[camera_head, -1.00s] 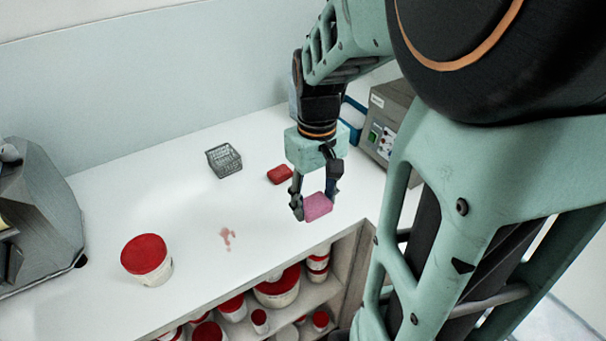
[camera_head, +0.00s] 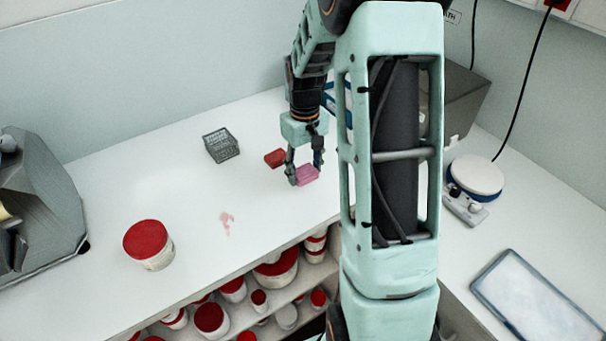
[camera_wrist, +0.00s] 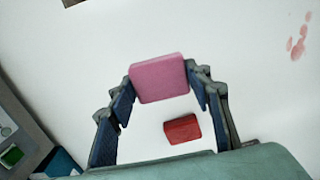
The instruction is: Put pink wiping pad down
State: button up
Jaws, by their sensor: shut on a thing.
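The pink wiping pad (camera_head: 307,175) is held between the fingers of my gripper (camera_head: 304,168), over the white counter near its front edge. In the wrist view the pink pad (camera_wrist: 159,78) sits between the two fingertips of my gripper (camera_wrist: 160,84), which press on its sides. I cannot tell whether its underside touches the counter. A red pad (camera_head: 275,158) lies on the counter just behind and left of my gripper; it also shows in the wrist view (camera_wrist: 182,129).
A grey wire basket (camera_head: 221,146) stands further left, and a red-lidded tub (camera_head: 149,244) stands front left. A pinkish smear (camera_head: 227,222) marks the counter (camera_head: 190,195). A scale (camera_head: 476,177) and a tablet-like panel (camera_head: 535,296) are on the right. Shelves below hold several tubs.

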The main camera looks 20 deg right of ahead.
aim_at(304, 178)
jog(key=shift+w+d+f, duration=0.15)
jog(key=shift+w+f, duration=0.4)
jog(key=shift+f, duration=1.8)
jog(key=o, duration=1.3)
notch_tip(304, 178, up, 12)
jog(key=shift+r, duration=0.15)
